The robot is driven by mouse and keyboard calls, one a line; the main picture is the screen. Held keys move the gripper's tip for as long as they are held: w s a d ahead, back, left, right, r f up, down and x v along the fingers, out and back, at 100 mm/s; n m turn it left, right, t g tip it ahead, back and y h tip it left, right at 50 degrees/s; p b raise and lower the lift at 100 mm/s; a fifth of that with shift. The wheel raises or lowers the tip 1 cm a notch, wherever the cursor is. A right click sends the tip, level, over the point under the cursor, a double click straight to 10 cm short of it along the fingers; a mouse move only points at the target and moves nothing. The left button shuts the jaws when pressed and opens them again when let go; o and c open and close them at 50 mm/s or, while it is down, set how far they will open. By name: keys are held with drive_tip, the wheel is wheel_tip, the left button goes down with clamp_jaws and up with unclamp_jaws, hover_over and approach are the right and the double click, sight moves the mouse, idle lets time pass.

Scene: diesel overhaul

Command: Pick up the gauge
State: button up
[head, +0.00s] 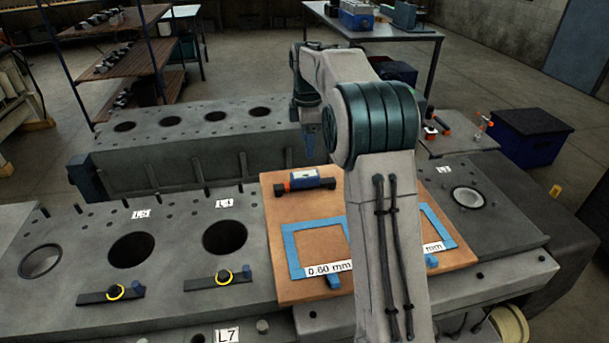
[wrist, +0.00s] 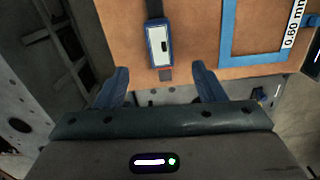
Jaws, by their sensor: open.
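The gauge (head: 312,179) lies on the wooden board (head: 281,215), near its far edge. It has a blue body with a pale face, an orange-red band and dark ends. In the wrist view the gauge (wrist: 159,46) points lengthwise up the picture, its near end just ahead of and between the fingers. My gripper (wrist: 160,70) is open with nothing between its blue fingertips. In the head view my gripper (head: 309,150) hangs above and just behind the gauge, partly hidden by my arm. I see no contact with the gauge.
Two blue frames lie on the board; the left frame (head: 290,250) is marked 0.60 mm, the other is partly behind my arm. The engine block (head: 185,215) with open bores (head: 131,250) is left. Another block (head: 195,155) stands behind. A ringed bore (head: 468,198) is right.

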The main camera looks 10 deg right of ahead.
sight(305, 173)
drive_tip(key=shift+n, duration=0.3)
drive_tip(key=f, duration=0.5)
drive_tip(key=w+f+p, duration=0.1)
drive_tip(key=f, duration=0.2)
drive_tip(key=shift+f, duration=0.3)
drive_tip(key=f, duration=0.1)
drive_tip(key=f+p, duration=0.1)
drive_tip(key=f, duration=0.1)
drive_tip(key=f+p, duration=0.1)
drive_tip(key=shift+s+a+f, duration=0.3)
drive_tip(key=shift+s+f, duration=0.05)
drive_tip(key=shift+s, duration=0.05)
drive_tip(key=shift+f, duration=0.4)
drive_tip(key=c, duration=1.1)
